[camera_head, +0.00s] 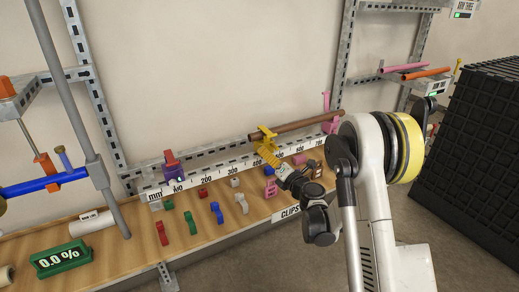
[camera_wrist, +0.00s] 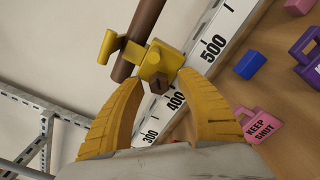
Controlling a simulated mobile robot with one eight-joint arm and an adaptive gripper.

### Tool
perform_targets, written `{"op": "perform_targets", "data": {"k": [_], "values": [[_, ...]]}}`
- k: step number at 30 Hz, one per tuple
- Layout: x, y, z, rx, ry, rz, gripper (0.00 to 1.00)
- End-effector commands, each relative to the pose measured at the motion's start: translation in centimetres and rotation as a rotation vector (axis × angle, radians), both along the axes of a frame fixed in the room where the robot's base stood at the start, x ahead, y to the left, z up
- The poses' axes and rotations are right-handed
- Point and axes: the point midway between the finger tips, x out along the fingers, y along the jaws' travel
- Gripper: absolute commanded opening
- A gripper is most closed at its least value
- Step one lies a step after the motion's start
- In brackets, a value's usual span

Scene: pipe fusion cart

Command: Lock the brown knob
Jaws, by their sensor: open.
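The brown knob (camera_wrist: 158,84) is a small block on the near side of a yellow clamp (camera_wrist: 162,62) in the wrist view. The yellow clamp is on the ruler rail, and a brown pipe (camera_wrist: 143,30) lies in it. A yellow flap (camera_wrist: 108,46) stands out to the left of the pipe. My gripper (camera_wrist: 160,82) has its two yellow fingers apart, one on either side of the knob. I cannot tell whether they touch it. In the head view the gripper (camera_head: 264,151) is just below the clamp (camera_head: 265,134), and the knob is too small to make out.
The brown pipe (camera_head: 305,123) runs right to a pink holder (camera_head: 330,116). A purple and red clamp (camera_head: 174,166) is on the rail's left. Several coloured clips lie on the wooden shelf, including a pink one marked KEEP SHUT (camera_wrist: 261,124). A black crate (camera_head: 480,130) stands at right.

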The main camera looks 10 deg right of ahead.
Motion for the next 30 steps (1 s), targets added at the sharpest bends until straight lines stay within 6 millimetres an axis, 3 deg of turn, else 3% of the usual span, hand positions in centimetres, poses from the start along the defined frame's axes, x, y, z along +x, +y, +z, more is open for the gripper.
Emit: {"op": "perform_targets", "data": {"k": [8,9,13,23,30], "values": [[-0.01,-0.14,-0.01,0.000,0.000,0.000,0.43],[-0.01,-0.14,-0.01,0.000,0.000,0.000,0.39],[-0.01,-0.13,0.00,0.000,0.000,0.000,0.00],[0.01,-0.12,-0.03,0.021,0.007,0.000,0.00],[0.02,-0.09,-0.08,0.131,0.043,0.000,0.00]]}}
